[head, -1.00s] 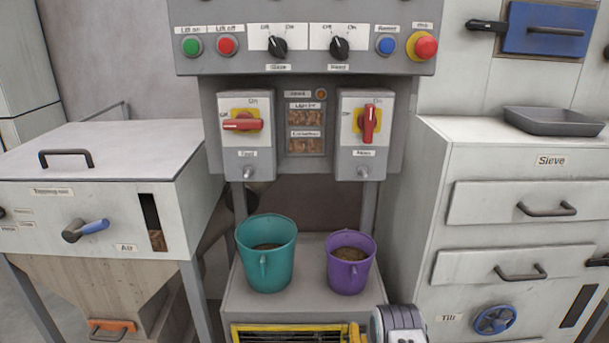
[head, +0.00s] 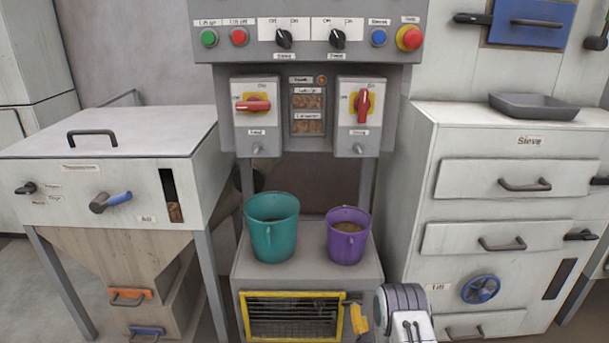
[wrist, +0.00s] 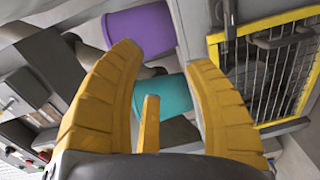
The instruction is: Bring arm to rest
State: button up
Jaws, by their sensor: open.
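A teal bucket (head: 272,235) and a purple bucket (head: 347,243) stand upright on the grey stand, apart from my gripper. In the wrist view the purple bucket (wrist: 140,30) and the teal bucket (wrist: 176,97) appear beyond the fingers. Most of my gripper is hidden in the head view.
A yellow-framed grille (head: 292,295) is in the stand's front, close to my gripper. A control panel (head: 310,75) with two red rotary switches rises above the buckets. A hopper cabinet (head: 190,150) stands left, a drawer cabinet (head: 480,147) right with a grey tray (head: 535,106) on top.

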jog(key=w+r+m+g+p, duration=0.35)
jog(key=r+p, duration=0.35)
jog(key=r, duration=0.9)
jog(key=s+r+m+g+p, duration=0.1)
jog(key=s+r+m+p, duration=0.2)
jog(key=r, duration=0.6)
jog(key=s+r+m+g+p, duration=0.25)
jog(key=r+p, duration=0.25)
jog(key=r, duration=0.4)
jog(key=s+r+m+g+p, duration=0.35)
jog(key=s+r+p, duration=0.45)
jog(key=s+r, duration=0.65)
jog(key=s+r+m+g+p, duration=0.1)
jog(key=s+r, duration=0.4)
jog(key=s, duration=0.5)
jog(key=s+r+m+g+p, duration=0.2)
jog(key=s+r+m+p, duration=0.2)
jog(key=s, duration=0.6)
jog(key=shift+r+p, duration=0.4)
jog(key=shift+p, duration=0.7)
